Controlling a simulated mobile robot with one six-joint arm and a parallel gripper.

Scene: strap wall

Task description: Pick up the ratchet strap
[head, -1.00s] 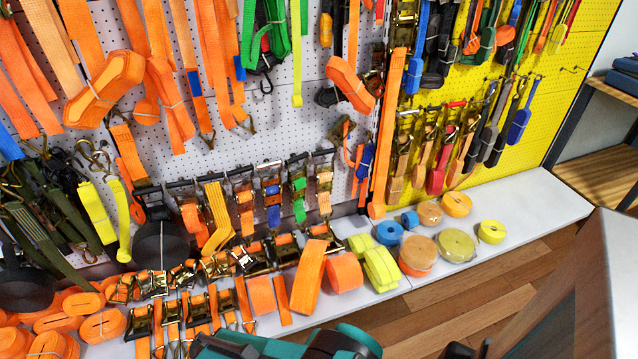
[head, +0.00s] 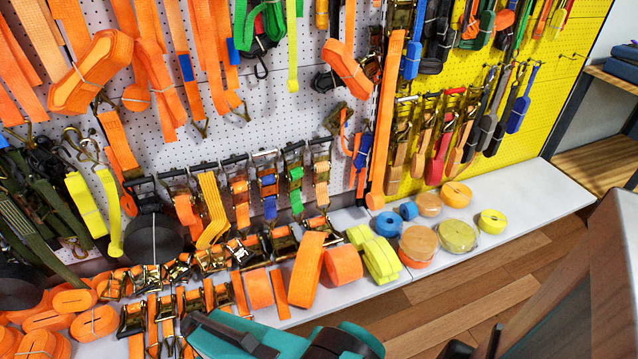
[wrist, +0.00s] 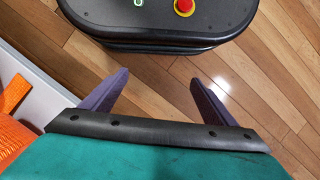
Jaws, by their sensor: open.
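Several ratchet straps with metal buckles hang in a row on the white pegboard, among them a yellow-orange one (head: 213,207), a blue one (head: 269,187) and a green one (head: 296,189). More ratchets with orange webbing (head: 240,251) lie crowded on the white ledge below. Which strap is meant cannot be told. My gripper (wrist: 160,78) shows in the wrist view, its two dark purple fingers spread wide with nothing between them. It is over the wooden floor and my own black base, with no strap between the fingers. In the head view my teal arm fills the bottom middle; the fingers are hidden there.
The white ledge (head: 542,194) runs along the wall, with webbing rolls such as a yellow one (head: 381,259) and an orange one (head: 343,265). Its right end is bare. A yellow pegboard (head: 545,110) holds more straps. Wooden floor (head: 450,290) lies in front.

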